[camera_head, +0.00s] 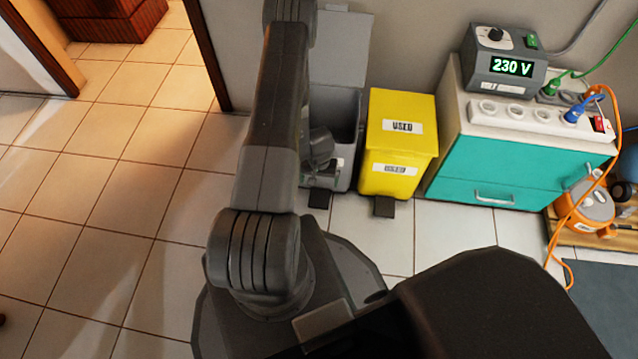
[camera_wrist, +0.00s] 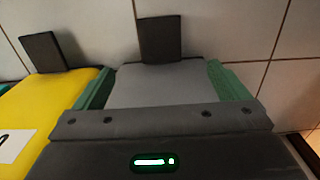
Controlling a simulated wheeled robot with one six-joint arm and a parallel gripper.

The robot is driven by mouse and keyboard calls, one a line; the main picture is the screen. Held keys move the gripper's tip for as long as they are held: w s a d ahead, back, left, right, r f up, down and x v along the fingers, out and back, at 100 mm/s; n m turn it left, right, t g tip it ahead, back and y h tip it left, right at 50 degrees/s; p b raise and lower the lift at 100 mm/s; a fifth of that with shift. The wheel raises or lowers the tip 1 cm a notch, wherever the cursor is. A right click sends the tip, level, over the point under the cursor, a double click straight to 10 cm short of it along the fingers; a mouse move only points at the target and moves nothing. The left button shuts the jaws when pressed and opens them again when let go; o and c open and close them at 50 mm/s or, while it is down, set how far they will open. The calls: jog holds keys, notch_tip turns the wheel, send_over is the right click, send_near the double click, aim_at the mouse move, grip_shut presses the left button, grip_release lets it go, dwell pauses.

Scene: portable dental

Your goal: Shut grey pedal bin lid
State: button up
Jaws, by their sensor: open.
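The grey pedal bin (camera_head: 346,112) stands against the wall with its lid (camera_head: 340,48) raised, tipped back near the wall. The bin's dark pedal (camera_head: 319,199) is at the foot of its front. My gripper (camera_head: 323,175) is at the bin's front, below the raised lid, and partly covers the bin. In the wrist view the green fingers of my gripper (camera_wrist: 160,70) are spread apart with the grey bin's front (camera_wrist: 158,88) showing between them. I cannot tell whether they touch it. The pedal (camera_wrist: 160,38) shows beyond them.
A yellow bin (camera_head: 402,150) marked USED, lid shut, stands close to the right of the grey bin. A teal-fronted cabinet (camera_head: 510,170) with a power strip (camera_head: 520,115) stands further right. Tiled floor (camera_head: 120,190) on the left is free.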

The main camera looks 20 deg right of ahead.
aim_at(319, 201)
notch_tip(319, 201, down, 14)
jog(key=b, duration=0.7)
jog(key=shift+r, duration=0.15)
jog(key=c, duration=1.3)
jog(key=shift+f, duration=0.3)
jog(key=shift+c, duration=0.4)
jog(key=shift+s+f, duration=0.1)
jog(key=o, duration=1.4)
jog(key=shift+a, duration=0.1)
